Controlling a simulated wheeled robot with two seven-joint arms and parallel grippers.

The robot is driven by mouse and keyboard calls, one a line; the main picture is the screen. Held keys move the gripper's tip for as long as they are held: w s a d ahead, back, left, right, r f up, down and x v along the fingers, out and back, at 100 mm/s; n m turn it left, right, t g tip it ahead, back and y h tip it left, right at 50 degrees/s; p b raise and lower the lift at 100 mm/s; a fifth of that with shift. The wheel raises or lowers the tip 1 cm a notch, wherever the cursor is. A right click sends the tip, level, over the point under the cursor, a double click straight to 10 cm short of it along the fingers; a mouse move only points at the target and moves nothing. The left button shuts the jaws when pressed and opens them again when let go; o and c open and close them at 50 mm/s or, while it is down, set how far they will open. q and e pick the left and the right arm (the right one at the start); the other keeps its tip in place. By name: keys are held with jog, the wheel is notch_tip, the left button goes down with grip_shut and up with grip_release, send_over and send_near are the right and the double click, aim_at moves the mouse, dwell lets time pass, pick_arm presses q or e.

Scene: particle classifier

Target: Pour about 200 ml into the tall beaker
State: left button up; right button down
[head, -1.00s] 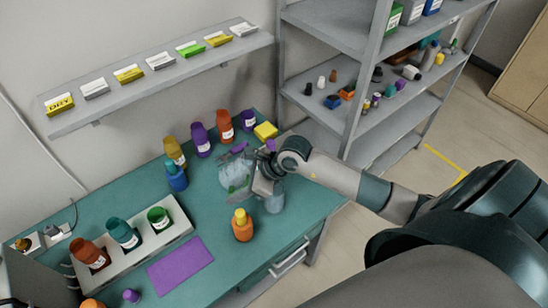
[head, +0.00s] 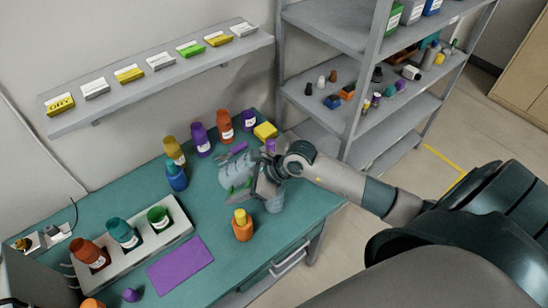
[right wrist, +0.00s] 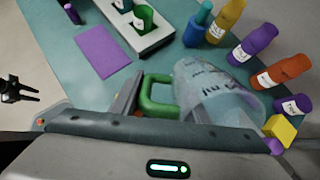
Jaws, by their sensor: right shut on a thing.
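A clear jug (head: 233,170) with a green handle (right wrist: 160,97) and printed ml marks is in my right gripper (head: 265,184), held by the handle over the teal bench. It is tilted; its body also shows in the right wrist view (right wrist: 215,88). A clear beaker (head: 274,204) stands on the bench just below and right of my right gripper, partly hidden by it. I cannot tell the liquid level in either. My left gripper (right wrist: 30,94) is at the left edge of the right wrist view, empty, its fingers apart, away from the jug.
An orange bottle with a yellow cap (head: 242,225) stands near the beaker. Several coloured bottles line the back, with a yellow block (head: 265,131). A white rack (head: 150,250) with bottles and a purple mat (head: 180,263) lie left. A grey shelf (head: 375,100) stands right.

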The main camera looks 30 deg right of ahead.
jog(key=shift+w+a+f+t+y, duration=0.1)
jog(key=shift+w+t+y, duration=0.1)
jog(key=shift+t+y, duration=0.75)
dwell(2.3)
jog(key=shift+y+b, duration=0.35)
jog(key=shift+b, duration=0.8)
dwell(0.4)
jog(key=p, duration=0.3)
jog(key=shift+r, duration=0.4)
jog(key=shift+f+g+h+b, duration=0.3)
jog(key=shift+h+b, duration=0.1)
jog(key=shift+h, duration=0.2)
jog(key=shift+r+g+h, duration=0.3)
jog(key=shift+g+h, duration=0.75)
jog(key=shift+h, duration=0.15)
jog(key=shift+w+a+f+g+h, duration=0.2)
jog(key=shift+f+g+h, duration=0.15)
jog(key=shift+g+h, duration=0.2)
jog(key=shift+f, duration=0.2)
